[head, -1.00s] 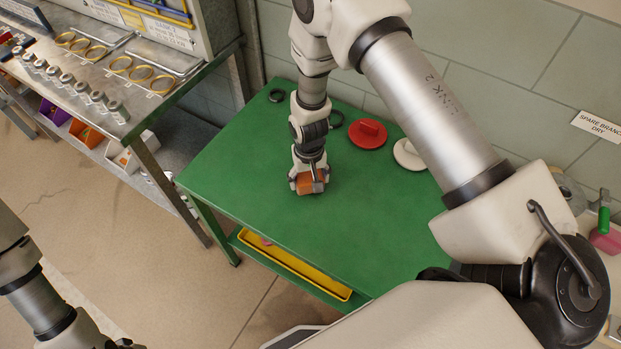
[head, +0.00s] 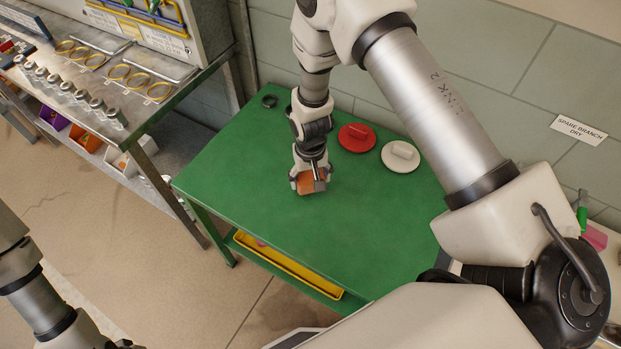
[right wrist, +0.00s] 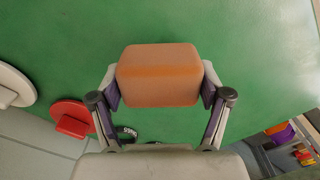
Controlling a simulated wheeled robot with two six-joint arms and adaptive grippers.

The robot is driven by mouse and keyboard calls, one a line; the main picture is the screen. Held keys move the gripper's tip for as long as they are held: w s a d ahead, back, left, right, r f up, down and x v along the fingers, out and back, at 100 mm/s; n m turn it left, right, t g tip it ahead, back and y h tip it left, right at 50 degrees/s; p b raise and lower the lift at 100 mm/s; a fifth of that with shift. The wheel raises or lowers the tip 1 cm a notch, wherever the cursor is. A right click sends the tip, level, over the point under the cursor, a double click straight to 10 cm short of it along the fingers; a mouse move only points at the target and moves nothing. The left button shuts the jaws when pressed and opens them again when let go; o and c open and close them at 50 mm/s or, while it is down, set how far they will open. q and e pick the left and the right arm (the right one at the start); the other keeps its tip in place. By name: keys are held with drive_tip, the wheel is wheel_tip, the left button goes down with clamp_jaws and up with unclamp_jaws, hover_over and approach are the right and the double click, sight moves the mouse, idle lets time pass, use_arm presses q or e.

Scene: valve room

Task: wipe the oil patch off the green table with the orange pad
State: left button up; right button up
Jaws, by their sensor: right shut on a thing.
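The orange pad (head: 307,184) is between the fingers of my right gripper (head: 311,178), over the middle of the green table (head: 240,200). In the right wrist view the right gripper (right wrist: 160,88) is shut on the block-shaped pad (right wrist: 158,76), one finger on each side. The pad is low at the table top; I cannot tell whether it touches. I cannot make out an oil patch on the green surface; the part under the pad is hidden. My left arm shows at the lower left of the head view, with its gripper out of frame.
A red disc (head: 356,136) and a white disc (head: 400,156), both with handles, lie at the table's back edge. A black ring (head: 269,101) lies at the back left corner. A yellow tray (head: 290,268) sits below. The table's front is clear.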

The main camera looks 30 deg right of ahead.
sight(310, 175)
drive_tip(key=shift+r+p, duration=1.15)
drive_tip(key=shift+r, duration=0.65)
